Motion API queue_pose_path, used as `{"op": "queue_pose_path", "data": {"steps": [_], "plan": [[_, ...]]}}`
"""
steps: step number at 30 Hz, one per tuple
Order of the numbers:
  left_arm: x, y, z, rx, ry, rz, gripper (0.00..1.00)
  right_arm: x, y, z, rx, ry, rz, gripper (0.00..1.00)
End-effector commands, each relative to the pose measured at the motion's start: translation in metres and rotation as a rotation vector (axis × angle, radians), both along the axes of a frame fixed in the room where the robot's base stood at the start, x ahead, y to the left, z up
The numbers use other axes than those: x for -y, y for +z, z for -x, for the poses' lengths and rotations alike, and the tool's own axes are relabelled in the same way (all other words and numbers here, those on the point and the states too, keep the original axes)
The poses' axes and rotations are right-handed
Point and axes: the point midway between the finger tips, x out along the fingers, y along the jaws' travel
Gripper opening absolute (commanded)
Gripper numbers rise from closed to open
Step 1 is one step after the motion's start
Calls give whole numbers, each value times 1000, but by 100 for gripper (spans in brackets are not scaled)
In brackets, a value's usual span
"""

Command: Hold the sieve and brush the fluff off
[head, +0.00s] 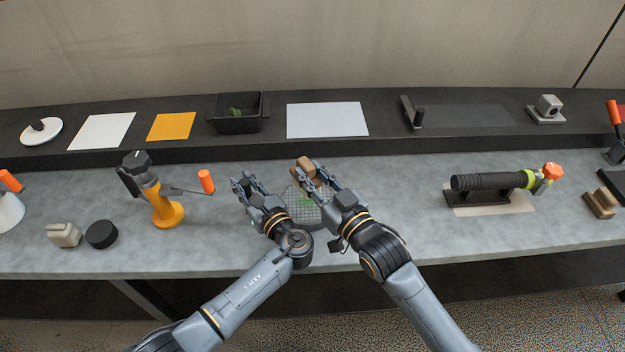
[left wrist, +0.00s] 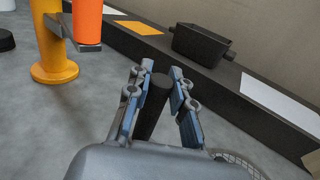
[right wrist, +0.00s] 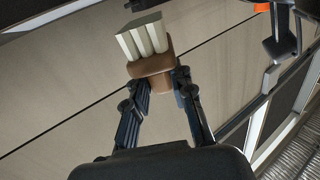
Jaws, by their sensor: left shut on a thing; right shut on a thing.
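The round mesh sieve (head: 303,199) is in the middle of the head view, over the grey counter, with some green fluff (head: 306,202) on its mesh. My left gripper (head: 244,184) is shut on the sieve's dark handle (left wrist: 151,108); part of the mesh shows in the left wrist view (left wrist: 238,158). My right gripper (head: 316,177) is shut on a brush with a brown block (head: 307,164). In the right wrist view the brush's pale bristles (right wrist: 143,38) point away from the fingers. The right gripper hides part of the sieve.
A black bin (head: 238,115) with green bits stands on the raised back shelf, beside an orange sheet (head: 171,126) and a white sheet (head: 327,120). An orange-based tool stand (head: 163,205) is left of the sieve. A black ribbed cylinder (head: 487,181) lies on a stand at right.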

Motion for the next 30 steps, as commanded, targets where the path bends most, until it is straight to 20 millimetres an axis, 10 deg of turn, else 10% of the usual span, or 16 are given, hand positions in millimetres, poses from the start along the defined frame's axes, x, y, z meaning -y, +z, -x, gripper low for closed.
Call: {"op": "queue_pose_path", "data": {"steps": [11,12,15,30], "plan": [[0,-1,0,-2,-1,1,0,0,0,0,1,0,-1,0],[0,-1,0,-2,-1,1,28,0,0,0,1,0,-1,0],[0,-1,0,-2,0,1,48,0,0,0,1,0,-1,0],[14,-1,15,-2,-2,3,49,0,0,0,1,0,-1,0]]}}
